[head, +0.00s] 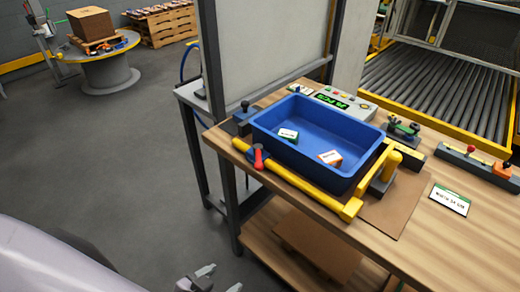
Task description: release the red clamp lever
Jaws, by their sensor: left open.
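The red clamp lever (258,158) sits at the left end of a yellow bar (310,191), in front of the near left corner of a blue bin (290,155). It stands roughly upright, with dark and blue parts around it. My left gripper (221,279) is at the bottom edge of the head view, open and empty, well below and apart from the lever. Only its fingertips and part of its body show. My right gripper is out of the picture.
The wooden bench (418,240) carries a display box (345,101), a yellow post (384,168) and a white card (450,200). Two small labelled items lie in the bin. A metal frame post (214,70) stands at the bench's left end. The floor to the left is open.

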